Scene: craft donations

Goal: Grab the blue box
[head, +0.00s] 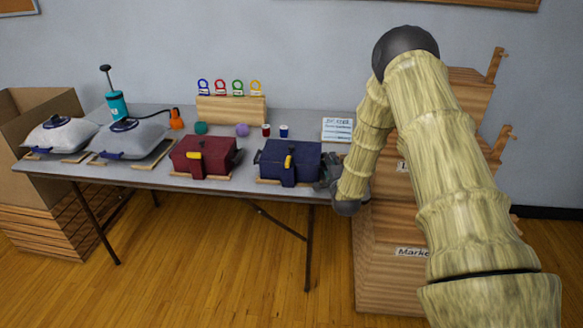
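The blue box (290,160) is dark navy with a yellow latch on its front. It stands on a light wooden base near the front edge of the grey table (150,172). My gripper (326,172) is at the right side of the blue box, low and close to it. The fingers are small, dark and partly hidden by my arm. I cannot tell whether they touch the box or how far apart they are. A dark red box (203,157) of similar shape, also with a yellow latch, stands to the left of the blue box.
Wooden shelving (385,265) stands right of the table, behind my arm. Two pale bags (62,136) and a teal pump (117,104) are at the table's left. Yarn balls (242,130), small spools (284,131) and a card (338,129) lie behind the boxes. Floor in front is clear.

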